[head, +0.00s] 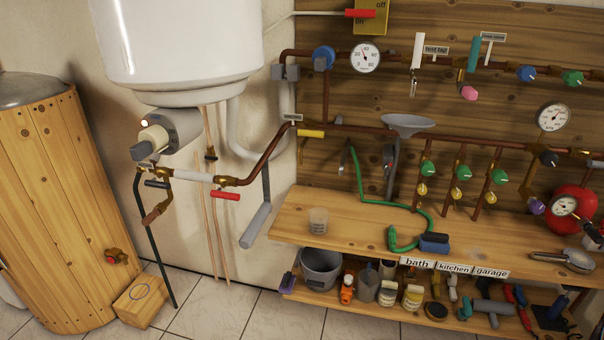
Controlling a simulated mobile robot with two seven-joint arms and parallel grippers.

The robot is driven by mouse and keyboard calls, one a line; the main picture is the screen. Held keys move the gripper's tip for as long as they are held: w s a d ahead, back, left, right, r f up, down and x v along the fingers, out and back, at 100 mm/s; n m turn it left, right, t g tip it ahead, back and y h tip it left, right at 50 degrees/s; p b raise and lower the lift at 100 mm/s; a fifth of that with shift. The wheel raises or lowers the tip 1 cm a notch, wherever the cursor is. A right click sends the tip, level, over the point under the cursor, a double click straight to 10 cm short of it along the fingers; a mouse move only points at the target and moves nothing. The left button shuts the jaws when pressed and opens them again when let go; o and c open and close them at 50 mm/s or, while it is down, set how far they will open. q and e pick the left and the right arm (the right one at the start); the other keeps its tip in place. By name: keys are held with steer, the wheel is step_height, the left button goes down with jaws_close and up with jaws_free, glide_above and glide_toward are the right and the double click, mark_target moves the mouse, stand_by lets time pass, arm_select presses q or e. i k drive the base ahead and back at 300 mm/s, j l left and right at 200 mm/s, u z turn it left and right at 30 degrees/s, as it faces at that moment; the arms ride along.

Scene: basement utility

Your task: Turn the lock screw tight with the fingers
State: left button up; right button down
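Neither of my grippers shows in the head view. I cannot tell for certain which part is the lock screw. Small knobs and screws that show include a pink knob (469,93) under the upper pipe, a purple knob (536,206) at the right and several yellow knobs (421,190) below the green valve handles (426,174). Under the white boiler (180,45), a cream and grey knob (152,142) sticks out to the left. No finger touches any of these.
A wooden workbench (345,222) stands along the wall, with a green hose (370,190), a clear cup (318,220) and a full lower shelf. A wooden barrel (60,210) and a wooden block (145,300) stand at left. The tiled floor (260,318) in front is clear.

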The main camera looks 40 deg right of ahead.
mark_target(538, 206)
steer(key=z, duration=2.5)
